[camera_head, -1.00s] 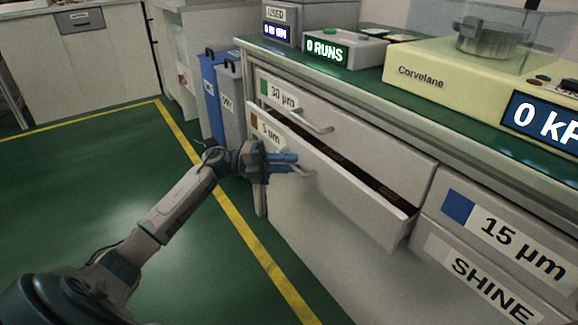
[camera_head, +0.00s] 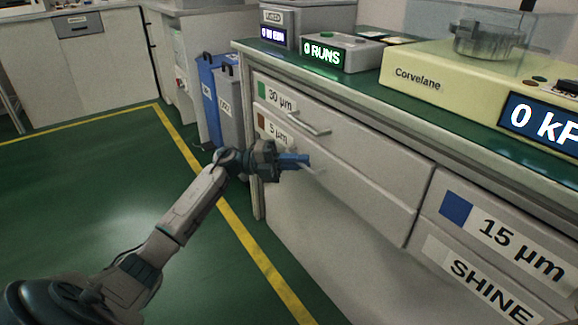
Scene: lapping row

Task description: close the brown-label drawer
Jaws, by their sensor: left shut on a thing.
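The brown-label drawer (camera_head: 365,192), marked 5 µm with a brown square, sits in the bench front below the 30 µm drawer. Its face now looks level with the cabinet front, and no gap shows above it. My left gripper (camera_head: 303,160) is at the left part of this drawer, shut on its handle (camera_head: 314,168). The gripper's fingers hide much of the handle. My right gripper is not in view.
The green-label 30 µm drawer (camera_head: 350,133) above is shut. A blue-label 15 µm drawer (camera_head: 480,215) and a SHINE drawer (camera_head: 470,285) are at the right. Blue (camera_head: 209,100) and grey bins stand left of the bench. Green floor is clear at the left.

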